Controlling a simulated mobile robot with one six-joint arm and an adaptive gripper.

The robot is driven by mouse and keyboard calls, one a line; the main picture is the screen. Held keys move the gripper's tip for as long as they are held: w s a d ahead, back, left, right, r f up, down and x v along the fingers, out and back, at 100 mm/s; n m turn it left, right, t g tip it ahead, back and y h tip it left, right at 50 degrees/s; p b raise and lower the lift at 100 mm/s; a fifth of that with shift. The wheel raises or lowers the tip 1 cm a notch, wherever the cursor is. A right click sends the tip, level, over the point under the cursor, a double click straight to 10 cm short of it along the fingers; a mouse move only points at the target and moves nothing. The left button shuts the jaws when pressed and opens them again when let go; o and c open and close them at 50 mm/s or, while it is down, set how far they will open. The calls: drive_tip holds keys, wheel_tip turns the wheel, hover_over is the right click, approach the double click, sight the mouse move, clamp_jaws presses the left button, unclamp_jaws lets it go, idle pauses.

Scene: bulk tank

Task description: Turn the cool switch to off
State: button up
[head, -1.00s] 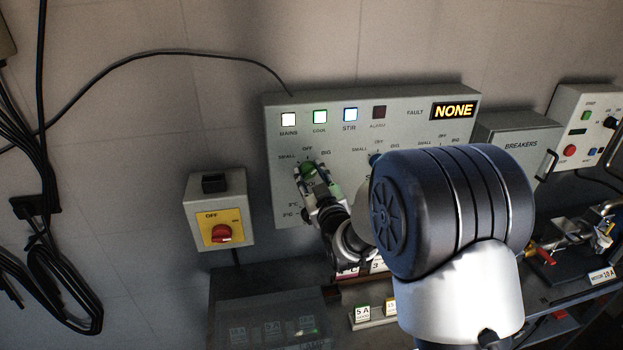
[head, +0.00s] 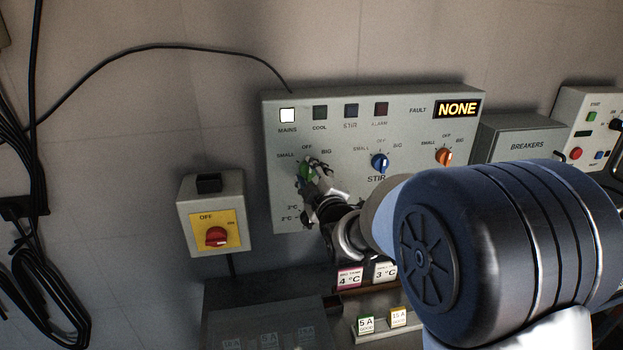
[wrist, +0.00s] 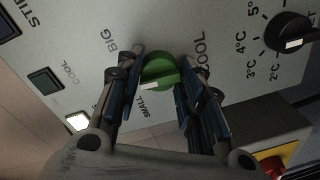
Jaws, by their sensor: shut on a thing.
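The green cool switch (head: 305,171) is on the left of the grey control panel (head: 350,107), under the labels SMALL, OFF and BIG. My gripper (head: 313,172) is shut on it, one finger on each side. In the wrist view the green knob (wrist: 160,71) sits between the blue-padded fingers, its white mark on the lower left side. A finger covers part of the dial there, so the exact setting is hard to tell. The cool lamp (head: 320,112) is dark; it is also dark in the wrist view (wrist: 45,80).
The blue stir switch (head: 380,162) and an orange switch (head: 444,156) are to the right. The mains lamp (head: 287,115) is lit and the fault display (head: 457,108) reads NONE. A red rotary switch (head: 216,236) is at left. A black dial (wrist: 288,32) is close by.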

drive_tip(key=shift+r+n, duration=0.15)
drive_tip(key=shift+n, duration=0.35)
drive_tip(key=o, duration=1.1)
drive_tip(key=shift+c, duration=0.2)
drive_tip(key=v, duration=1.2)
